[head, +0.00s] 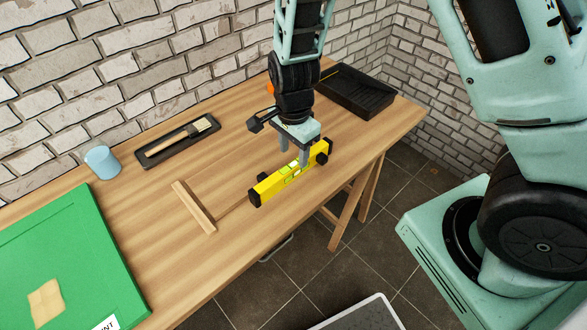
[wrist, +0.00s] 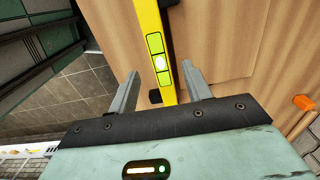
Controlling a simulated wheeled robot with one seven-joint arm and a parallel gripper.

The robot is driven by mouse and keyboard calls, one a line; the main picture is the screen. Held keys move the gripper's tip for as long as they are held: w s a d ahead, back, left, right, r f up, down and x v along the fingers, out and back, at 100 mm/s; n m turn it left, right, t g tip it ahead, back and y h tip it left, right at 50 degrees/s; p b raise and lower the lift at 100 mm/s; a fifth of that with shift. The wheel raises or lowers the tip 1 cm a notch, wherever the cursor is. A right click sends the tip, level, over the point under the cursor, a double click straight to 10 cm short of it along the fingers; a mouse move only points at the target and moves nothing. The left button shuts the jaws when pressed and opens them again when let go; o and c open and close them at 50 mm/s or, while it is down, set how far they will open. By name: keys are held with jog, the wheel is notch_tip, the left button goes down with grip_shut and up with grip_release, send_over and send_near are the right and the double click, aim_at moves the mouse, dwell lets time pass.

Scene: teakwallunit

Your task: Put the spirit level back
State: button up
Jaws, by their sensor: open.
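The yellow spirit level (head: 272,186) with black ends stands on its narrow edge near the front edge of the wooden table. In the wrist view its yellow body (wrist: 152,22) and green vial windows run between my fingers. My gripper (head: 294,153) points down at the level's right-hand half, with one finger on each side. It is open, and in the wrist view (wrist: 160,88) gaps show between the fingers and the level. The level's far lower side is partly hidden.
A wooden strip (head: 193,206) lies left of the level. Behind are a dark tray (head: 165,151) with a brush (head: 184,135), a blue cup (head: 102,162) and a black paint tray (head: 355,92). A green board (head: 72,250) lies front left. A brick wall stands behind.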

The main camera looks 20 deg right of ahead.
aim_at(294, 164)
jog(key=shift+f, duration=2)
grip_shut()
jog(key=shift+r, duration=0.1)
